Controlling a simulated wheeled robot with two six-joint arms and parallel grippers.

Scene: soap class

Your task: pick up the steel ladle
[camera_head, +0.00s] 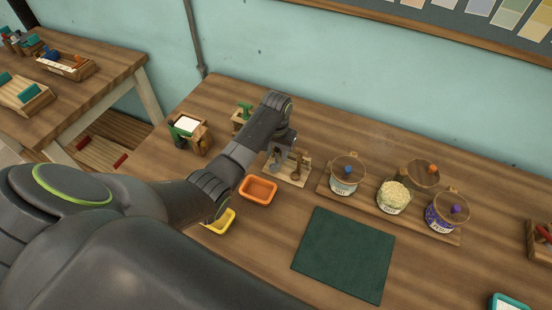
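My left gripper (283,150) points down over a small wooden holder (297,180) in the middle of the table. Small utensils with brown parts stand in this holder, partly hidden behind the gripper. A grey, metallic-looking piece beneath the gripper may be the steel ladle, but I cannot tell it apart from the fingers. I cannot see whether the fingers are open or shut. My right gripper is not in view.
An orange tray (258,190) sits just in front of the holder, and a yellow tray (222,224) lies nearer. A green mat (343,254) lies bare in front. A wooden box (190,134) stands left.

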